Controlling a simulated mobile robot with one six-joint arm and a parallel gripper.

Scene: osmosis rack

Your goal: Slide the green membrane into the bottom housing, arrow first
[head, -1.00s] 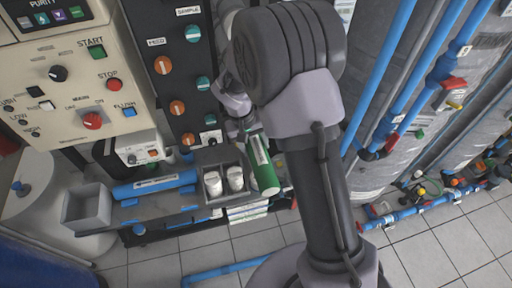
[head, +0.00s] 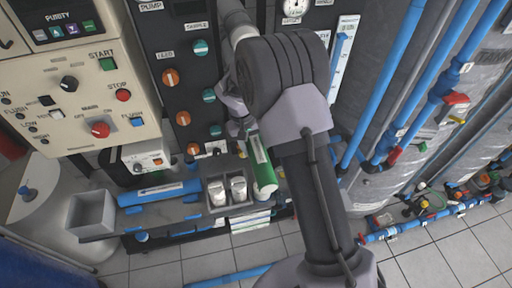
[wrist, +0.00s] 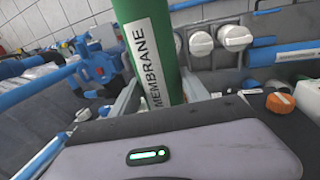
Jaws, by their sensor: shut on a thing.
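The green membrane (head: 262,166) is a cylinder with a white label. It stands tilted in front of the rack's shelf, just right of two white-capped bottles. My gripper (head: 243,128) is shut on it near its upper end. In the wrist view the membrane (wrist: 143,20) runs up and away between the fingers of my gripper (wrist: 160,97), and its label reads MEMBRANE. I see no arrow on it. A blue cylinder with a white label (head: 158,193) lies on the shelf to the left. I cannot tell which part is the bottom housing.
The white-capped bottles (head: 238,189) stand in a grey holder. An empty grey bin (head: 92,214) is at the shelf's left end. The control panel (head: 60,80) and black valve board (head: 185,60) are above. Blue pipes (head: 385,90) and grey tanks are at the right.

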